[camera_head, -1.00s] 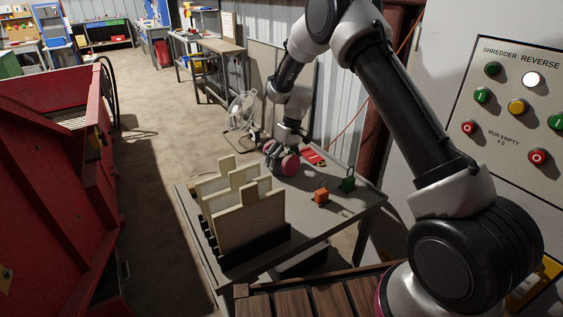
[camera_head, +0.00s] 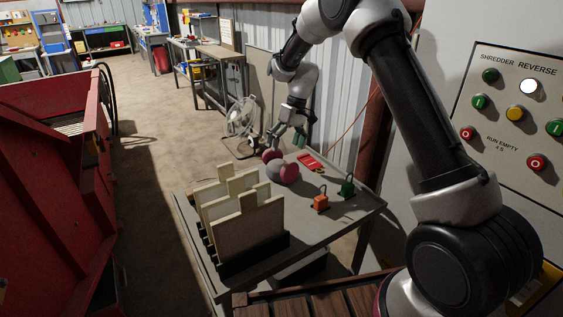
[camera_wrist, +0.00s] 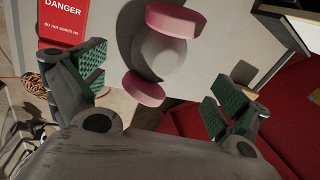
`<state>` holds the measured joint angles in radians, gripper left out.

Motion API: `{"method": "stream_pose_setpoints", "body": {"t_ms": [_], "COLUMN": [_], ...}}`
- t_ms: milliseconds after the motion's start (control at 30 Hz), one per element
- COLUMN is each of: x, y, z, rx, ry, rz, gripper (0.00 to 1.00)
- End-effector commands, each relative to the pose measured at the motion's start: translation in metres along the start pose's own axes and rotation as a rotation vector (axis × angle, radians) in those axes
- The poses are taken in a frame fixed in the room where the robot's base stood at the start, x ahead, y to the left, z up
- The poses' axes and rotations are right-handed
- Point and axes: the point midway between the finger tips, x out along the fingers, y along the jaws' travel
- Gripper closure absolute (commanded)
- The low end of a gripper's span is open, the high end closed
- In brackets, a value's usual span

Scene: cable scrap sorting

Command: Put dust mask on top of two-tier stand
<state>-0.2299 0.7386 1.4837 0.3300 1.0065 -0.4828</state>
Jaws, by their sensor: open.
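The dust mask (camera_head: 281,163) is grey with two pink round filters. It lies on the grey table near its far edge. In the wrist view the mask (camera_wrist: 163,53) is ahead of the fingers, in the gap between them and not touched. My gripper (camera_head: 289,136) is just above the mask. Its green-padded fingers (camera_wrist: 157,92) are spread wide and empty. I cannot make out a thing that is clearly the two-tier stand.
The grey table (camera_head: 318,228) also holds a black rack with upright pale boards (camera_head: 247,228), an orange padlock (camera_head: 320,202), a green padlock (camera_head: 347,187) and a red danger tag (camera_head: 311,163). A fan (camera_head: 240,117) stands behind. A red machine (camera_head: 50,200) fills the left.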

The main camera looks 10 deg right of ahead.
Motion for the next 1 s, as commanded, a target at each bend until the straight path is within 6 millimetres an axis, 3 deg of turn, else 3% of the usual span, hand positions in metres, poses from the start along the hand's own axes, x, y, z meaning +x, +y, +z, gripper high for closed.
{"method": "stream_pose_setpoints", "body": {"t_ms": [200,467,567,667,800,900,1000], "x": [-0.028,-0.040,-0.070,-0.119,-0.186,-0.220,-0.241], "y": [0.001,0.000,-0.004,-0.010,-0.023,-0.035,-0.047], "z": [0.000,0.004,0.019,0.055,0.128,0.186,0.245], "rx": [0.001,0.006,0.025,0.066,0.143,0.200,0.257], "ry": [0.001,0.005,0.028,0.065,0.128,0.177,0.227], "rz": [0.001,0.006,0.026,0.064,0.130,0.176,0.221], "gripper": [0.02,0.02,0.02,0.02,0.02,0.02,0.02]}}
